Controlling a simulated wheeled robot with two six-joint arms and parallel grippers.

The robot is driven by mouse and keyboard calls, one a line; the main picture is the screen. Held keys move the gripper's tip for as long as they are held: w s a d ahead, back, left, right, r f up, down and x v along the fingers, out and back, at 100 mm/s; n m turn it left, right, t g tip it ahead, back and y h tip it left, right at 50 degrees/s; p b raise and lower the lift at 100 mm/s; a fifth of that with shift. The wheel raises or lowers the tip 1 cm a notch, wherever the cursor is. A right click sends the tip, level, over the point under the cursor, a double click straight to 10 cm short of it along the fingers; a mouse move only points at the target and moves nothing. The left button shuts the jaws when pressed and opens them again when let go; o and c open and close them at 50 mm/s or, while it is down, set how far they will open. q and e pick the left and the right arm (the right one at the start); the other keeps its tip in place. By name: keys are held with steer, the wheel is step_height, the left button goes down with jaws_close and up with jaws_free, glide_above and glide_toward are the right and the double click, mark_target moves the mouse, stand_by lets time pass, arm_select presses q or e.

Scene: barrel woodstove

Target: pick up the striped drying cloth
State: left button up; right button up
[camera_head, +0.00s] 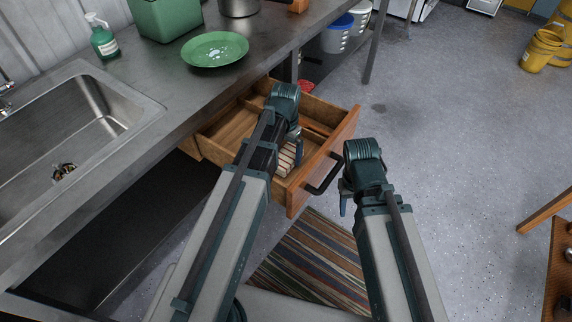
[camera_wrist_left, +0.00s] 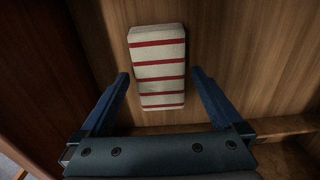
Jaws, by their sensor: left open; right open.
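The striped drying cloth (camera_wrist_left: 158,68) is a folded cream bundle with red stripes. It lies on the wooden floor of the open drawer (camera_head: 223,124). In the head view the cloth (camera_head: 287,158) is partly hidden by my left arm. My left gripper (camera_wrist_left: 160,92) is open, with its blue fingers on either side of the cloth's near end in the left wrist view; I cannot tell how high above it they are. In the head view my left gripper (camera_head: 294,150) is over the drawer. My right gripper (camera_head: 345,202) is outside the drawer, to the right of its front, open and empty.
The drawer's front has a dark handle (camera_head: 322,174). The metal counter (camera_head: 150,75) above holds a green plate (camera_head: 214,49), a soap bottle (camera_head: 102,38) and a green container (camera_head: 165,18). A sink (camera_head: 70,120) is at left. A striped rug (camera_head: 315,262) lies on the floor.

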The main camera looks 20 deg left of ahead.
mark_target(286, 156)
arm_select(q)
steer(key=shift+f, duration=0.4)
steer(key=shift+r, duration=0.1)
arm_select(e)
steer(key=shift+f, duration=0.3)
arm_select(q)
steer(key=c, duration=1.3)
steer(key=shift+r, duration=0.1)
arm_select(e)
steer(key=shift+r, duration=0.1)
arm_select(q)
step_height(286, 156, up, 10)
steer(key=p, duration=1)
arm_select(e)
step_height(286, 156, up, 10)
